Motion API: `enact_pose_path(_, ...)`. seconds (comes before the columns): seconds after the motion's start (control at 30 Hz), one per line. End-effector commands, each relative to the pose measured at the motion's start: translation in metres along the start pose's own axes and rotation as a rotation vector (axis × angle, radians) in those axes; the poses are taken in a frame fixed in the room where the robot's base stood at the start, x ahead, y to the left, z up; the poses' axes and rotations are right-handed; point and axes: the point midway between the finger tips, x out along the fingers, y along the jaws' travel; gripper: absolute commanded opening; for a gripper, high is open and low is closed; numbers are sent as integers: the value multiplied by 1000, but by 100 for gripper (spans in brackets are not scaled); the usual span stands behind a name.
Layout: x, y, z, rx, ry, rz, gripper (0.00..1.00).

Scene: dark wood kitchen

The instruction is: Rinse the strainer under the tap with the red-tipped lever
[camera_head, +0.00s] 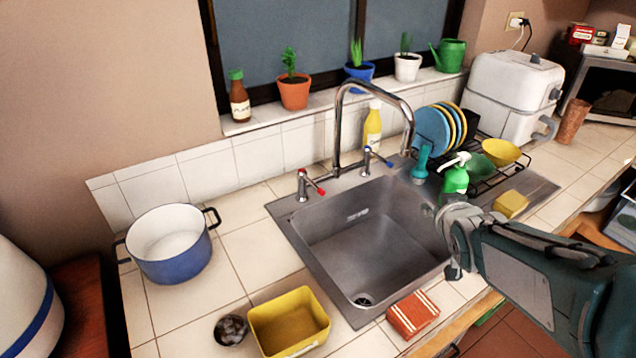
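The red-tipped lever (310,184) stands at the left of the sink's back rim. A blue-tipped lever (373,159) stands to its right. The tall curved metal tap (340,118) rises between them and its spout bends over the sink (370,240). The basin looks empty, with a round drain at its front. I cannot pick out a strainer with certainty. My gripper (452,250) is at the sink's right edge, seen from behind. Its fingers are mostly hidden, so I cannot tell whether it is open or holds anything.
A blue pot (170,258), a yellow tub (289,326) and a small dark round item (231,329) stand left of the sink. A red-orange box (413,314) lies at its front. A green soap bottle (454,180), dish rack (487,178) and yellow sponge (511,204) are at right.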

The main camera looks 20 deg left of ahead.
Motion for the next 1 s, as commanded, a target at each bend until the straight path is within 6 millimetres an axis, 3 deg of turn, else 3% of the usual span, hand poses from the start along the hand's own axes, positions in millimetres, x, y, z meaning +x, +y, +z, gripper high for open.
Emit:
enact_pose_path(0.03, 18, -11, -2, -16, 32, -32, 54)
enact_pose_path(0.2, 67, -54, -10, -57, 176, -154, 54)
enact_pose_path(0.43, 116, -124, -3, -76, 361, -361, 54)
enact_pose_path(0.6, 133, -171, 13, -58, 474, -513, 54)
enact_pose_path(0.7, 136, -186, 20, -47, 515, -569, 54)
enact_pose_path(1.0, 149, -203, 13, -40, 540, -598, 54)
